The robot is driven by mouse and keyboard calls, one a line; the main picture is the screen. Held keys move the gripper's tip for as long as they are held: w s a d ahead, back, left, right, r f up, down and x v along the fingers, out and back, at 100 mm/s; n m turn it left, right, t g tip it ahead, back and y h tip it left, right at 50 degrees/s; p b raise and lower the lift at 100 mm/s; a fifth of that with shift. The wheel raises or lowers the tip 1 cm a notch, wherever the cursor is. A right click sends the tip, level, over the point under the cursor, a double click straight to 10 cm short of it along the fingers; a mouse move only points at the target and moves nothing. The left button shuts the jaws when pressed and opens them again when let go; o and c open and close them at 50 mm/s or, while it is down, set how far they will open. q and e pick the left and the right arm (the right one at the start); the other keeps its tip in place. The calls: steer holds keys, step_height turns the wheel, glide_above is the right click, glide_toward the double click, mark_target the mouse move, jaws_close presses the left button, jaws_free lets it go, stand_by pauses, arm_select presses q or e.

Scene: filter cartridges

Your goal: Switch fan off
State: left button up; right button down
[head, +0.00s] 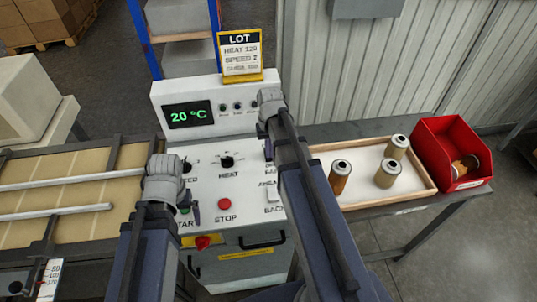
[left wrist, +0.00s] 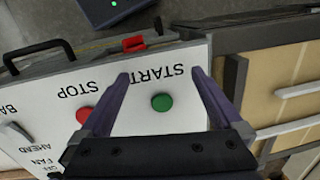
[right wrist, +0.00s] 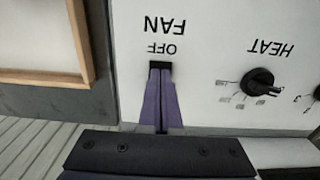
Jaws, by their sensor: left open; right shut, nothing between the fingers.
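The fan switch (right wrist: 160,66) shows in the right wrist view as a small black piece beside the printed OFF and FAN labels. Most of it is hidden behind my right fingers, so I cannot tell its position. My right gripper (right wrist: 161,76) is shut and empty, with its fingertips at the switch; whether they touch it is unclear. In the head view my right arm covers the switch. My left gripper (left wrist: 158,76) is open and empty above the front of the machine panel (head: 245,200), with the green START button (left wrist: 162,102) below, between its fingers.
The panel also carries a red STOP button (head: 225,204), a HEAT knob (head: 227,161) and an AHEAD/BACK rocker (head: 273,194). The display (head: 188,115) reads 20 °C. A tray (head: 390,205) with three cartridges and a red bin (head: 450,135) stand at right.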

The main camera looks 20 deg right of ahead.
arm_select(q)
steer(key=shift+r, duration=0.15)
arm_select(e)
steer(key=shift+r, duration=0.1)
arm_select(q)
step_height(320, 180, up, 7)
steer(key=p, duration=0.7)
arm_select(e)
step_height(320, 180, up, 7)
